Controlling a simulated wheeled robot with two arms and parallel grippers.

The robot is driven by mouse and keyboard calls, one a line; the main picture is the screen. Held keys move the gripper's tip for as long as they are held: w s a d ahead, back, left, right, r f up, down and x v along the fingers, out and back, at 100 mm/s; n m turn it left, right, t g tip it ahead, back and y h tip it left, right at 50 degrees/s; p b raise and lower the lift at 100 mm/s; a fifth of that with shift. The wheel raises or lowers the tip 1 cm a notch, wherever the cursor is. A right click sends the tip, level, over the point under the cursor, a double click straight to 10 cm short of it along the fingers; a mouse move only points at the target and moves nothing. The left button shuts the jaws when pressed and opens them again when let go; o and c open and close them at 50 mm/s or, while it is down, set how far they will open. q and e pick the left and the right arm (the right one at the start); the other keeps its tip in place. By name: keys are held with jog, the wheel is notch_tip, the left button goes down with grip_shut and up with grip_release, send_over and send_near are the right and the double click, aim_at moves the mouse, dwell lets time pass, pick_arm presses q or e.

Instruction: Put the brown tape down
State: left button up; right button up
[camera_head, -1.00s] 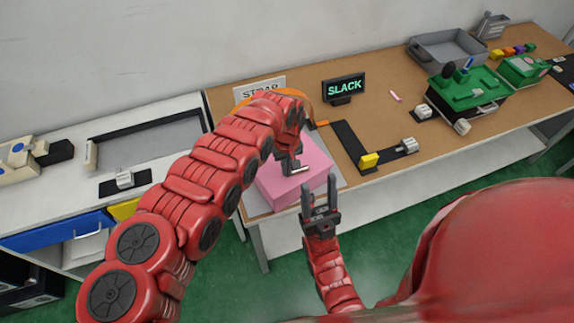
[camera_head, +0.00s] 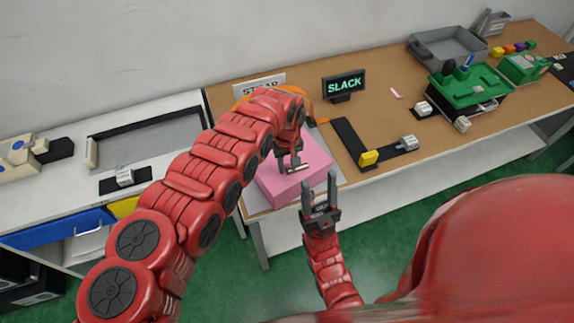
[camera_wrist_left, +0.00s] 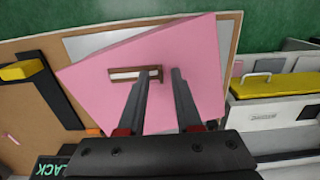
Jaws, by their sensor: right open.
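The brown tape (camera_head: 297,171), a small brown piece with a pale middle, appears to lie on the top of a pink block (camera_head: 285,190). In the left wrist view the tape (camera_wrist_left: 122,74) is on the pink face (camera_wrist_left: 85,88), its right end by one fingertip. My left gripper (camera_head: 288,166) is just over the block, beside the tape. Its fingers (camera_wrist_left: 162,72) stand apart in the wrist view, with nothing visibly clamped between them. My right gripper (camera_head: 319,188) is open and empty in front of the table edge, near the block.
A STRAP sign (camera_head: 260,87), partly hidden by my left arm, and a SLACK display (camera_head: 343,87) stand behind the block. A black track with a yellow block (camera_head: 369,158) lies to the right. Green fixtures (camera_head: 468,88) stand farther right. Bare brown tabletop (camera_head: 385,118) lies between.

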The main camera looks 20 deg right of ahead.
aim_at(287, 169)
pick_arm(q)
notch_tip(287, 169, up, 12)
jog(key=b, duration=0.4)
jog(key=shift+f, duration=0.15)
